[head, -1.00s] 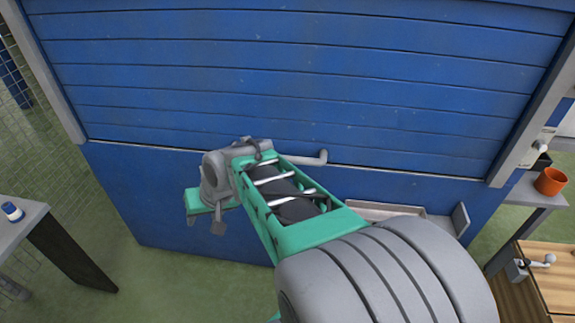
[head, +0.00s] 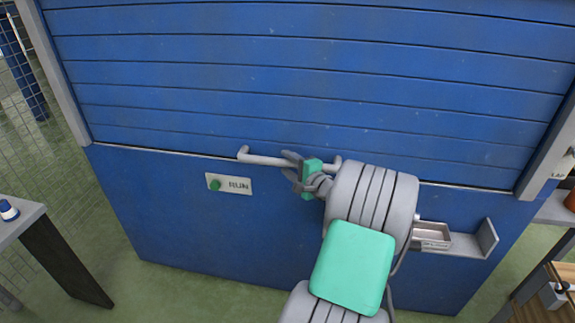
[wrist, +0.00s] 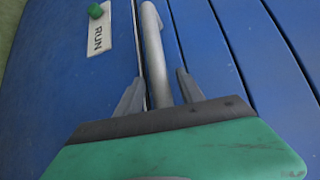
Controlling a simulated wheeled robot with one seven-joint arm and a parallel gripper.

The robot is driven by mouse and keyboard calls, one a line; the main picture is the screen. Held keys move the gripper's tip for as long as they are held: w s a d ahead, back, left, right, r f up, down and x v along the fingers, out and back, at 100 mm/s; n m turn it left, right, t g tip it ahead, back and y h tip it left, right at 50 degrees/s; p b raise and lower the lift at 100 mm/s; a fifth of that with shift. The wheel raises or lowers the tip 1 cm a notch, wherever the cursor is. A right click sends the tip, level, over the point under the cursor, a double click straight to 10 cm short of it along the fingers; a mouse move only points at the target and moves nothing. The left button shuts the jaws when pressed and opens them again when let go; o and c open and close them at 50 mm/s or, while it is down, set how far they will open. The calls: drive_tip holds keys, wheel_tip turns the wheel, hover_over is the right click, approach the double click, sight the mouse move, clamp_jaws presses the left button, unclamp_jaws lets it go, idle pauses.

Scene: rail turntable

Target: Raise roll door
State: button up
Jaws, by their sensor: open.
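The blue slatted roll door (head: 300,80) is down, its bottom edge meeting the blue lower panel (head: 160,200). A grey bar handle (head: 262,159) runs along the door's bottom edge. My gripper (head: 290,168) is at the handle's middle, with my arm reaching up from below. In the wrist view, the two grey fingers of my gripper (wrist: 157,90) stand apart on either side of the handle (wrist: 153,50), with gaps visible between fingers and bar. The roll door (wrist: 215,50) fills the right of that view. Part of the handle is hidden behind my gripper.
A RUN plate (head: 240,185) with a green button (head: 215,184) is on the lower panel, left of my gripper. A small metal tray (head: 431,235) and a bracket (head: 488,237) are at right. A table (head: 20,218) stands at left.

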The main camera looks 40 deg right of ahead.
drive_tip(key=shift+w, duration=0.25)
drive_tip(key=shift+c, duration=0.5)
clamp_jaws()
idle(0.8)
